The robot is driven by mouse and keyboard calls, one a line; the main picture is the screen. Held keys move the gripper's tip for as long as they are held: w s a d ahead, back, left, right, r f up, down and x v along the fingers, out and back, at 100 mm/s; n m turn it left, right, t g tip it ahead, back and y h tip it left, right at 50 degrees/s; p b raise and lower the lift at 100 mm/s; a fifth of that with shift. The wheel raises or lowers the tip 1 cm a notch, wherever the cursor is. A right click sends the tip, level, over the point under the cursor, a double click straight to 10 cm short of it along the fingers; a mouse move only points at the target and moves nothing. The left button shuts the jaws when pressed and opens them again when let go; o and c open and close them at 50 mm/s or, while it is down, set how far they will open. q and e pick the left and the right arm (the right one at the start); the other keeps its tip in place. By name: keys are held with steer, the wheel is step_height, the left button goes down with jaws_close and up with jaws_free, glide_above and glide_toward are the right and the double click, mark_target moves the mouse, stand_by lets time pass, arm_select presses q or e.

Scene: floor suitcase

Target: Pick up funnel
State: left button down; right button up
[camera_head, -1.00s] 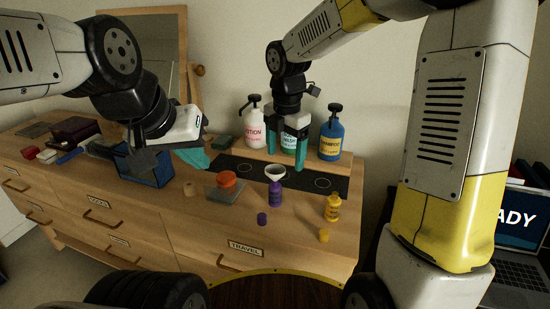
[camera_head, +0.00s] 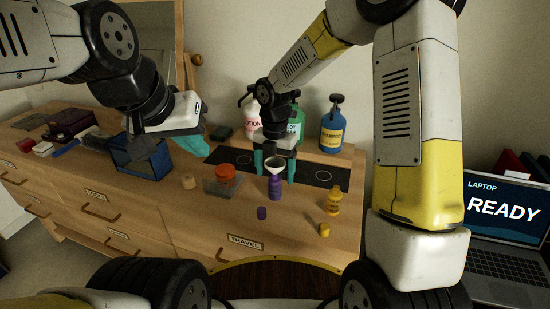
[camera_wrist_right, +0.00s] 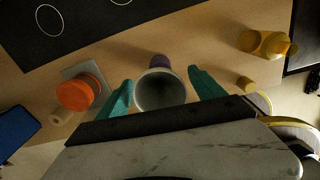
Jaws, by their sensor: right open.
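The white funnel (camera_head: 275,163) sits mouth up in the neck of a small purple bottle (camera_head: 274,186) on the dresser top. In the right wrist view the funnel (camera_wrist_right: 160,92) shows as a grey-white cone, with the purple bottle (camera_wrist_right: 160,62) partly behind it. My right gripper (camera_head: 275,172) is open, with one teal finger on each side of the funnel; in the wrist view its fingertips (camera_wrist_right: 160,84) show gaps to the funnel. My left gripper (camera_head: 190,140) is over the left part of the dresser by the blue case; its jaw opening is unclear.
A yellow bottle (camera_head: 334,200), purple cap (camera_head: 262,213) and yellow cap (camera_head: 324,230) stand near the front. An orange lid-like piece (camera_head: 226,173) is at left. Lotion (camera_head: 250,121), green (camera_head: 298,124) and blue (camera_head: 332,130) pump bottles stand behind. A black mat (camera_head: 310,170) lies between.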

mark_target(275, 167)
steer(key=shift+c, duration=0.2)
steer(key=c, duration=1.4)
steer(key=shift+r, duration=0.1)
steer(key=shift+r, duration=0.45)
step_height(275, 167, up, 2)
steer(key=shift+r, duration=0.2)
steer(key=s, duration=0.5)
steer(key=s+r, duration=0.1)
steer(key=s, duration=1)
steer(key=shift+r, duration=0.25)
